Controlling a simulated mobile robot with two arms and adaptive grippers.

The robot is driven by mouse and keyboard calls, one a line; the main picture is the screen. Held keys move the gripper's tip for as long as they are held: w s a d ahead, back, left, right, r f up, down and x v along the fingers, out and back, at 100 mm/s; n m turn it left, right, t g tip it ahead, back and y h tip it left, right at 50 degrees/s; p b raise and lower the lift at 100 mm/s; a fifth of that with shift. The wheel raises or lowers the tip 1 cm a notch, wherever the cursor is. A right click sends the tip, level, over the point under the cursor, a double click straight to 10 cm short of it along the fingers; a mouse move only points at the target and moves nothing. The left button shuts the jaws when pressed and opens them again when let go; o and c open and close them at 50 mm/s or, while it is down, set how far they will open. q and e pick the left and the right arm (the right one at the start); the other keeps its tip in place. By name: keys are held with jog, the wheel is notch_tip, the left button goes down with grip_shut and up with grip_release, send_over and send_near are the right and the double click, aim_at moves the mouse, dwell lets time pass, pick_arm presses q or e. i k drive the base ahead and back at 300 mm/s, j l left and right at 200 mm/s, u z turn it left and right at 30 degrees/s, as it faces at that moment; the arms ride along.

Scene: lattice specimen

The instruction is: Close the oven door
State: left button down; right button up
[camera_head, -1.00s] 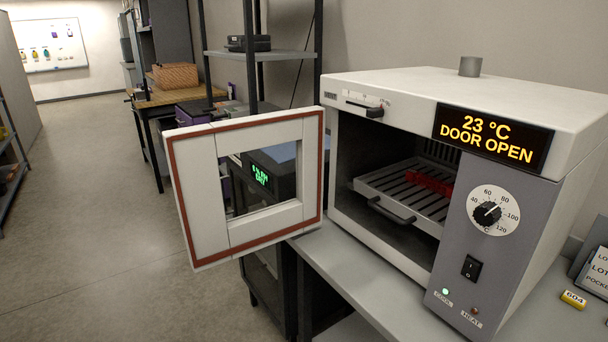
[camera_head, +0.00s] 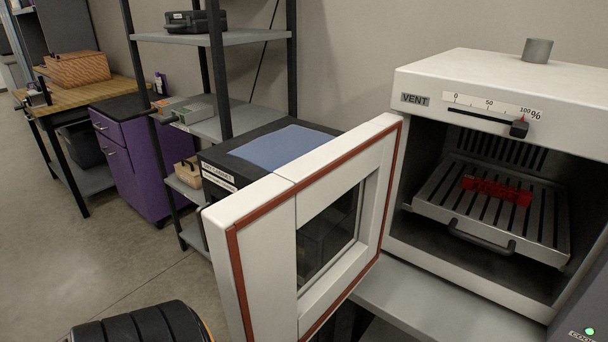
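The oven (camera_head: 470,80) stands at the right with its dark chamber facing me. Its door (camera_head: 268,275) is open, swung out to the left from the oven's left edge. The door is a white frame with a red-brown seal and a window in the middle. Inside the oven, a slatted metal rack (camera_head: 440,205) with a dark front handle holds a red lattice piece (camera_head: 497,190). Neither gripper shows in the head view, and nothing is seen touching the door.
The grey bench top (camera_head: 420,305) is clear below the oven. A black cabinet with a blue top (camera_head: 285,147) stands behind the door, beside an open shelf (camera_head: 215,38). A purple drawer unit (camera_head: 130,165) is farther left. A black ribbed shape (camera_head: 140,325) enters at bottom left.

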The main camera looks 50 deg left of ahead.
aim_at(250, 233)
jog(key=k+j, duration=0.1)
jog(key=j, duration=0.35)
jog(key=k+j, duration=0.15)
jog(key=j, duration=0.35)
jog(key=k+j, duration=0.1)
jog(key=j, duration=0.35)
jog(key=k+j, duration=0.1)
jog(key=j, duration=0.35)
jog(key=k+j+z, duration=0.15)
